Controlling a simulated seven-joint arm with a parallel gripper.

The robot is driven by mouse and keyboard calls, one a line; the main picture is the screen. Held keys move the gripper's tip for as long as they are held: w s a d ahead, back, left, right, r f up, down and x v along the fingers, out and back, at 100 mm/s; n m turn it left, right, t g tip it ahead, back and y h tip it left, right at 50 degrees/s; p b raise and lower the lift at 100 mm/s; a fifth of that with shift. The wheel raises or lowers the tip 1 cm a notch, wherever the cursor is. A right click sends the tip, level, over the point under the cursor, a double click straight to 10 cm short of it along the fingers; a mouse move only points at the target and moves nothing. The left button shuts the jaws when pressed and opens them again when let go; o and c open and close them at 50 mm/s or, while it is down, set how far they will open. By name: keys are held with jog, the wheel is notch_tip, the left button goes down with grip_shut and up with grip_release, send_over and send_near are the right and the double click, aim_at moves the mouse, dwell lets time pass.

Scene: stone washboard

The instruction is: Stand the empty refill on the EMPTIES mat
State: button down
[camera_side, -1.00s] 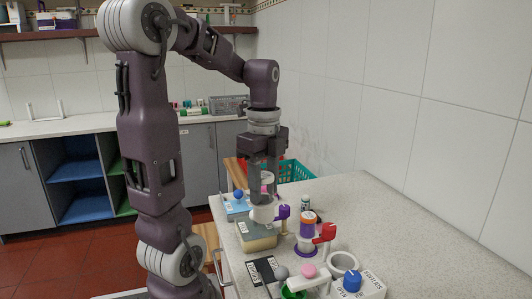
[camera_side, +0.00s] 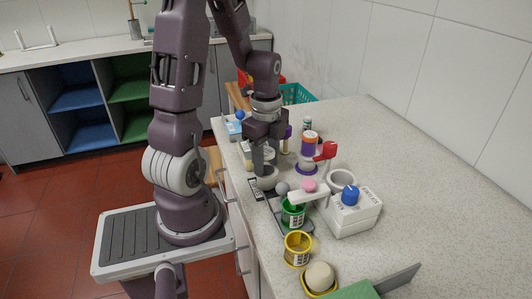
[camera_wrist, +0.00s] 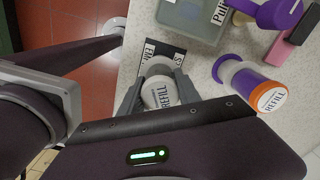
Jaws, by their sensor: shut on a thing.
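My gripper (camera_side: 265,172) is shut on a white refill (camera_wrist: 160,92) with a REFILL label on its top face. The refill looks upright between the fingers and shows low between them in the side view (camera_side: 266,183). The black-and-white EMPTIES mat (camera_wrist: 168,50) lies under and beside it in the wrist view, its lettering partly covered. The mat's dark edge also shows at the counter's front edge in the side view (camera_side: 254,188). I cannot tell whether the refill's base touches the mat.
An orange-and-purple refill (camera_wrist: 255,88) is right of my gripper. A clear Pulp tub (camera_wrist: 198,22) is beyond the mat. The right counter is clear.

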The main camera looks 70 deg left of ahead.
jog(key=c, duration=0.8)
grip_release()
jog(key=shift+o, duration=0.2)
notch_tip(320, 180, up, 7)
jog(key=shift+r, duration=0.15)
jog(key=s+d+r+n+t, duration=0.2)
jog(key=d+r+n, duration=0.3)
jog(key=d, duration=0.3)
jog(key=s+d+r+n+t, duration=0.3)
jog(key=d+r+n, duration=0.1)
jog(key=d+n, duration=0.3)
jog(key=shift+s+d+r+t, duration=0.2)
jog(key=shift+d+r+t, duration=0.15)
jog(key=shift+d, duration=0.75)
